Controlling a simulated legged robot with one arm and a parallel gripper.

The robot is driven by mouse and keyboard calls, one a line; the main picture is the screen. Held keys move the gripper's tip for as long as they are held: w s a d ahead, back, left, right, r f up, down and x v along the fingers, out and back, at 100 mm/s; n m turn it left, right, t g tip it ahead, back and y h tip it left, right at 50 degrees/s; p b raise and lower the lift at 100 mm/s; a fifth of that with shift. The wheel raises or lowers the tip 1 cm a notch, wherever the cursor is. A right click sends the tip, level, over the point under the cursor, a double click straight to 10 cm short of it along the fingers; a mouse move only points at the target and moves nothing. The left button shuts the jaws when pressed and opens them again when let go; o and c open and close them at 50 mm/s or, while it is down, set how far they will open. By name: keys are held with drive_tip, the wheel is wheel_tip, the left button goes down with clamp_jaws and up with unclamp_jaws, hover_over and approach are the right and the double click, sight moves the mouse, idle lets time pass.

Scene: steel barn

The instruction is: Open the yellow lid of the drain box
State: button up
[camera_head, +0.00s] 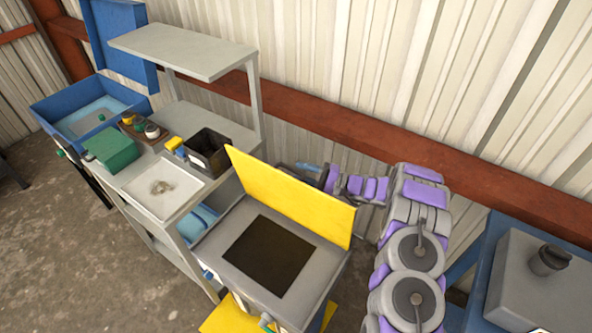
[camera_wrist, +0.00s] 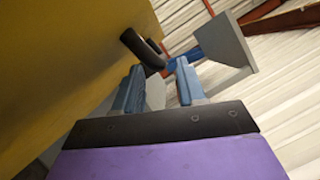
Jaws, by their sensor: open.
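The drain box (camera_head: 215,243) is a grey box with a dark square opening in its top. Its yellow lid (camera_head: 290,196) stands raised, nearly upright, along the box's back edge. In the wrist view the lid (camera_wrist: 60,60) fills the upper left, and a black handle (camera_wrist: 143,50) sticks out from it. My gripper (camera_wrist: 160,72) is open, its two blue fingers apart, with the handle just beyond the fingertips; I cannot tell whether they touch. In the head view my gripper (camera_head: 307,167) is behind the lid, partly hidden by it.
A grey workbench (camera_head: 140,173) with a white tray (camera_head: 160,187), a dark bin (camera_head: 207,152) and a green box (camera_head: 112,148) stands left of the drain box. A raised shelf (camera_head: 183,50) is above it. A blue bench with a grey unit (camera_head: 525,285) is at right. A corrugated wall is behind.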

drive_tip(key=p+v, duration=0.1)
drive_tip(key=v, duration=1.3)
drive_tip(key=shift+d, duration=0.4)
